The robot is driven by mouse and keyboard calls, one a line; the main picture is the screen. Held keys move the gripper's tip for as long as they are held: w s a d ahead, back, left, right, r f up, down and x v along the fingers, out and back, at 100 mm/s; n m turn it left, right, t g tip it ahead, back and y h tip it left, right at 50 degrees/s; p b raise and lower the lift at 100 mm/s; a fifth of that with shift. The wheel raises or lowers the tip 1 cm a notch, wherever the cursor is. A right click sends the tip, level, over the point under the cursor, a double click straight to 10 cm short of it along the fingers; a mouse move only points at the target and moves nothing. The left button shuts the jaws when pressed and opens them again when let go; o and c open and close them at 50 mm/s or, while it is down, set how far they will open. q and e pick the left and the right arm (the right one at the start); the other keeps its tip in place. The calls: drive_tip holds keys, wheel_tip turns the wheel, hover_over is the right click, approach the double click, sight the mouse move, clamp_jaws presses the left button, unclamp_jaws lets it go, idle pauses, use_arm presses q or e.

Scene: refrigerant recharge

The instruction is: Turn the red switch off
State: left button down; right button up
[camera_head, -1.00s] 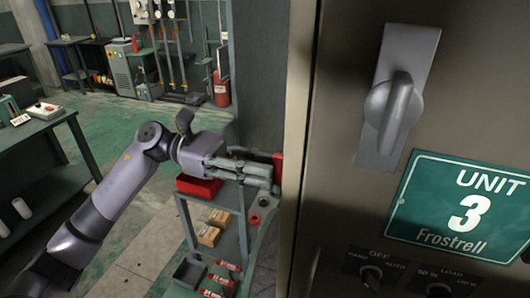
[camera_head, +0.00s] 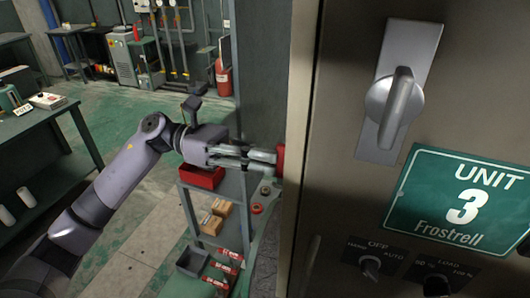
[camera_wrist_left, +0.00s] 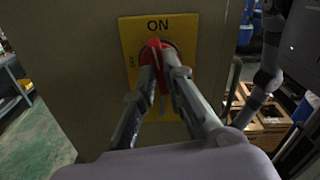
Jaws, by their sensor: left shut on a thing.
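The red switch (camera_wrist_left: 155,45) is on a yellow plate (camera_wrist_left: 182,25) in the left wrist view. The plate reads ON at the top, and OFF is partly legible at its left edge. The red handle stands nearly upright, its top close under ON and leaning slightly left. My left gripper (camera_wrist_left: 160,75) is shut on the red handle, with a finger on each side. In the head view my left gripper (camera_head: 262,160) reaches to the cabinet's left side, where a red part of the switch (camera_head: 280,161) shows at the edge. My right gripper is not in view.
The cabinet (camera_head: 345,185) fills the right of the head view, with a grey handle (camera_head: 398,105) and a green Unit 3 sign (camera_head: 462,205). A shelf cart with a red box (camera_head: 202,178) and cardboard boxes (camera_head: 212,225) stands below my left forearm.

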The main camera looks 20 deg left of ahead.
use_arm(q)
drive_tip(key=shift+n+p, duration=0.4)
drive_tip(key=shift+n, duration=0.9)
drive_tip(key=shift+r, duration=0.1)
drive_tip(key=shift+n+p, duration=1.5)
drive_tip(key=shift+n, duration=0.7)
